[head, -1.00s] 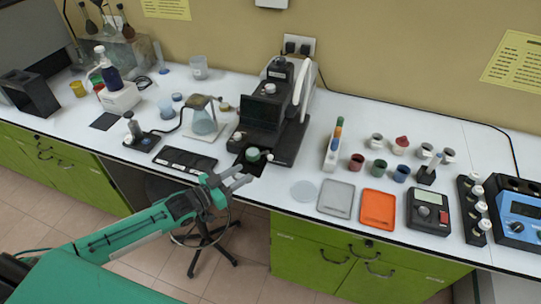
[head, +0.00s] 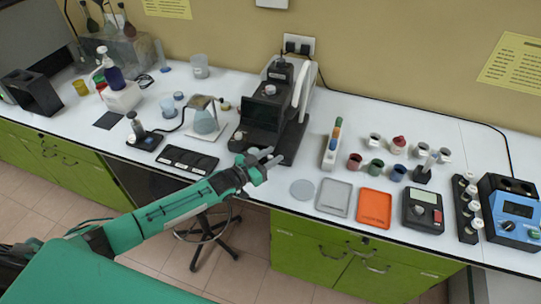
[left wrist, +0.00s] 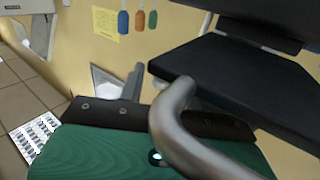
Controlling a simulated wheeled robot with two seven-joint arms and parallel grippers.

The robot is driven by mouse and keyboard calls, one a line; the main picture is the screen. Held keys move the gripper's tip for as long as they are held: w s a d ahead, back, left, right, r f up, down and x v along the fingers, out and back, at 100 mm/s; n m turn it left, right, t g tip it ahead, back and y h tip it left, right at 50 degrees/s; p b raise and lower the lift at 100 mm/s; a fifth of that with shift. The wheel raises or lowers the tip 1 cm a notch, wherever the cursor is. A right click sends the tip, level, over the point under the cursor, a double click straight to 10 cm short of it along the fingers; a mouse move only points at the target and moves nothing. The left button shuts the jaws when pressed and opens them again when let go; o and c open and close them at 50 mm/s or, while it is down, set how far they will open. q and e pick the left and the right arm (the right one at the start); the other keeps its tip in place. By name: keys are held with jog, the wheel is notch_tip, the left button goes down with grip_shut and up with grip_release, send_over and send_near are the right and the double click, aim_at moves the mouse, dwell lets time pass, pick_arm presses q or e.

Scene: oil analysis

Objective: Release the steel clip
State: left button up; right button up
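My left gripper (head: 276,154) is at the front of the black instrument (head: 270,115), over the table's front edge. Its two grey fingers look apart, with nothing clearly held between them. I cannot pick out the steel clip with certainty; the gripper covers part of the instrument's front. In the left wrist view a smooth, bent grey metal piece (left wrist: 175,110) is close to the camera, below a dark flat slab (left wrist: 230,75). I cannot tell whether this piece is the clip or part of my gripper. My right gripper is not in view.
Right of the gripper lie a clear round dish (head: 302,189), a grey tray (head: 334,197) and an orange tray (head: 374,209). A colored-pen rack (head: 332,145) stands right of the instrument.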

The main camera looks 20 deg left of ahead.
pick_arm(q)
grip_shut()
jog(key=shift+w+d+r+n+t+y+p, duration=0.15)
jog(key=shift+n+t+y+p, duration=0.25)
jog(key=shift+y, duration=0.2)
jog(key=shift+s+d+f+n+t+y+p, duration=0.15)
jog(key=shift+n+t+y+p, duration=0.15)
jog(key=shift+n+y+p, duration=0.25)
jog(key=shift+w+d+n+t+y+p, duration=0.15)
jog(key=shift+w+n+t+y+p, duration=0.15)
jog(key=shift+n+y, duration=0.7)
jog(key=shift+w+d+n+t+y+p, duration=0.1)
jog(key=shift+w+n+t+y+p, duration=0.35)
jog(key=shift+y, duration=1)
jog(key=shift+w+d+n+t+y+p, duration=0.1)
jog(key=shift+d+n+y+p, duration=0.1)
jog(key=shift+n+y, duration=0.85)
jog(key=shift+y, duration=0.55)
